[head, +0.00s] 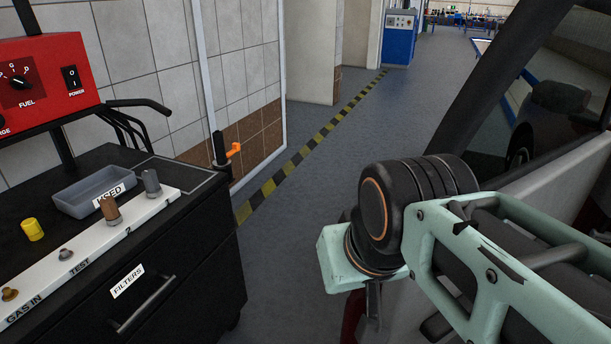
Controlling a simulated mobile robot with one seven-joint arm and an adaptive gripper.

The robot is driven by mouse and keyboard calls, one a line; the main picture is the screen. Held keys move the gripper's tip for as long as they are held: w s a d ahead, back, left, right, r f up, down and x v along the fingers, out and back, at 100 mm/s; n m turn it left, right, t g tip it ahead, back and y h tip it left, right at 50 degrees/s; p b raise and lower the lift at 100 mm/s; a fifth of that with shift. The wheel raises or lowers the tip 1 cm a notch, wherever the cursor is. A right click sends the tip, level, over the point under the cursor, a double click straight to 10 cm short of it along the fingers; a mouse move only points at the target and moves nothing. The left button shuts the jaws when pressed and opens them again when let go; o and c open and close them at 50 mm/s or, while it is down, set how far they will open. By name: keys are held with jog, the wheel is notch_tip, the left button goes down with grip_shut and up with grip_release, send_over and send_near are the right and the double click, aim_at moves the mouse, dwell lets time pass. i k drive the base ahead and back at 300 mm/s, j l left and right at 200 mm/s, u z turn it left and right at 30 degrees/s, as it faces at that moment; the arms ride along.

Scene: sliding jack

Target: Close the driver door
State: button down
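A car stands at the right edge of the head view, with a dark window frame (497,75) and a dark glass pane (578,75) that mirrors another car. Below the glass is a pale grey body panel (545,188), which may be the driver door. I cannot tell from this view how far the door is open. My mint-green and black arm reaches in from the lower right and covers the lower part of the car. My gripper does not show clearly; it is hidden below or behind the arm. A small dark red patch shows beneath the arm.
A black cabinet (190,265) with a grey tray (90,188), a white fittings panel and a red control box (45,85) stands at the left. Blue-grey floor (285,255) lies open between cabinet and arm. A yellow-black stripe runs along the tiled wall.

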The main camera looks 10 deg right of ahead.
aim_at(558, 182)
jog(key=j+z, duration=0.3)
jog(key=z, duration=0.15)
jog(key=j+z, duration=0.3)
jog(key=z, duration=0.15)
